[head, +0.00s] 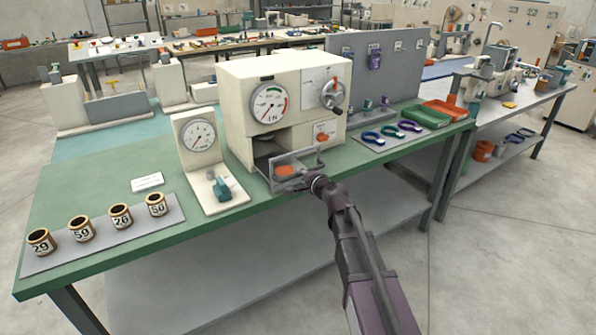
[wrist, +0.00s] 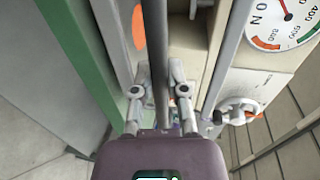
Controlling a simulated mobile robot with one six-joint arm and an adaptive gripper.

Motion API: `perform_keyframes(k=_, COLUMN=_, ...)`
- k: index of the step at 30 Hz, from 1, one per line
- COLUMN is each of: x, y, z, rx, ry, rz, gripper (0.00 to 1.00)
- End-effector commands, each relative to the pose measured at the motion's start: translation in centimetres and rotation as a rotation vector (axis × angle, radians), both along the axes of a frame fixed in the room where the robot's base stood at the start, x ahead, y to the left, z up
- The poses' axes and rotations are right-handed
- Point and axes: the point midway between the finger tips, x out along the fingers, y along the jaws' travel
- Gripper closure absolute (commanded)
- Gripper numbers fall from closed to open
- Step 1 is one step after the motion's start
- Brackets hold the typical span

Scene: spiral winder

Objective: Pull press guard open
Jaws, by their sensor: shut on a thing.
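The press (head: 240,95) is a cream box on the green bench with a large dial and a dark opening low in its front. The press guard (head: 283,187) is a grey frame at that opening, with an orange disc showing within it. My gripper (head: 315,181) is at the guard's right front side. In the wrist view, my gripper (wrist: 160,92) has its two fingers shut on either side of a dark upright bar of the guard (wrist: 160,50). The fingers hide part of the bar.
A small dial gauge stand (head: 196,138) is left of the press. Several numbered cups (head: 80,229) stand on a grey mat at the front left. Coloured rings (head: 390,131) and red and green trays (head: 428,117) lie to the right. The floor in front is clear.

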Motion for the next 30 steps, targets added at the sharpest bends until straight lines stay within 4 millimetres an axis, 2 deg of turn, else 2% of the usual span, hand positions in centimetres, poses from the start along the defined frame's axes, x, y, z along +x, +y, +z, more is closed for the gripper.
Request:
perform_keyframes(k=7, x=-0.04, y=0.19, z=-0.01, rx=0.001, ry=0.002, rz=0.006, gripper=1.00)
perform_keyframes(k=8, x=-0.04, y=0.19, z=-0.01, rx=0.001, ry=0.002, rz=0.005, gripper=0.73)
perform_keyframes(k=10, x=-0.02, y=0.18, z=-0.02, rx=0.000, ry=0.001, rz=0.005, gripper=0.52)
perform_keyframes(k=11, x=-0.02, y=0.18, z=-0.02, rx=0.000, ry=0.001, rz=0.005, gripper=0.46)
perform_keyframes(k=30, x=0.02, y=0.09, z=0.00, rx=0.000, ry=0.001, rz=0.002, gripper=0.46)
